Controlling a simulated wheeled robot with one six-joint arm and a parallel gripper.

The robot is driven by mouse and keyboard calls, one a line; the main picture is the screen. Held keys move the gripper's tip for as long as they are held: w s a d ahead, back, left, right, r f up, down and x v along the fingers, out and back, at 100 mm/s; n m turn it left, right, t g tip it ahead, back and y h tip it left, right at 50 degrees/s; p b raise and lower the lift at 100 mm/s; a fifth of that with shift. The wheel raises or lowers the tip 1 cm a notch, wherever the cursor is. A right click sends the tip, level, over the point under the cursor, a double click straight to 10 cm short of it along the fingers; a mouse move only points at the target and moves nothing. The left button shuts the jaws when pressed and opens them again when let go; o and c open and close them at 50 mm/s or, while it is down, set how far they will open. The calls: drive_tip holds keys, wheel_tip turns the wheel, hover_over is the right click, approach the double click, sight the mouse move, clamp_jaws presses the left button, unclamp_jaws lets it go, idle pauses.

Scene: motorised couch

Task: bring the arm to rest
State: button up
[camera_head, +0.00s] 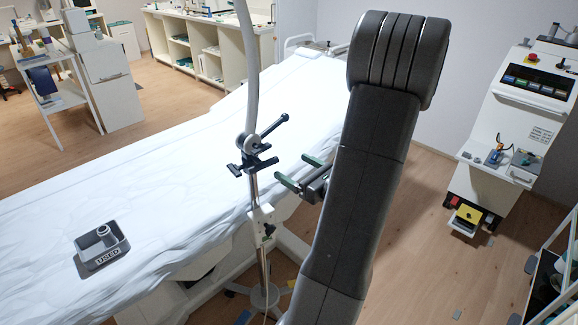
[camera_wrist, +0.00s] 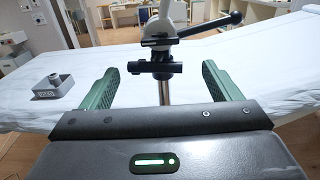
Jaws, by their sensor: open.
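My gripper (camera_head: 298,186) has green fingers and is open and empty. In the head view my dark arm stands tall across the right of centre and hides part of the couch. The gripper sticks out to the left of the arm, close to the couch's near edge. In the wrist view the two fingers (camera_wrist: 163,90) stand wide apart. A pole stand with a black clamp (camera_head: 252,160) is in front of the gripper. In the wrist view the clamp (camera_wrist: 160,67) shows between the fingers; I cannot tell the exact gap.
The couch (camera_head: 150,190) has a white sheet, with a grey tray (camera_head: 103,255) at its left. A control cabinet (camera_head: 530,95) stands at the right, with a yellow-topped box (camera_head: 466,216) below. Open floor (camera_head: 425,255) lies right of my arm. White shelves (camera_head: 190,45) stand at the back.

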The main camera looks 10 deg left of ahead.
sight(260, 147)
idle(0.4)
drive_tip(key=p+x, duration=0.2)
drive_tip(key=x, duration=1.1)
drive_tip(key=shift+w+a+p, duration=0.25)
drive_tip(key=shift+a+p, duration=0.05)
drive_tip(key=shift+p, duration=0.1)
drive_tip(key=shift+s+d, duration=0.15)
drive_tip(key=shift+d, duration=0.05)
drive_tip(key=b+v, duration=0.3)
drive_tip(key=v, duration=1)
drive_tip(key=p+x, duration=0.1)
drive_tip(key=x, duration=0.6)
drive_tip(key=p+x, duration=0.2)
drive_tip(key=x, duration=0.4)
drive_tip(key=shift+w+a+r+p, duration=0.2)
drive_tip(key=shift+a+p, duration=0.1)
drive_tip(key=m+p, duration=0.1)
drive_tip(key=p, duration=0.1)
drive_tip(key=shift+d+r+p, duration=0.1)
drive_tip(key=shift+d+p, duration=0.1)
drive_tip(key=shift+p, duration=0.2)
drive_tip(key=shift+m+p, duration=0.3)
drive_tip(key=shift+p, duration=0.1)
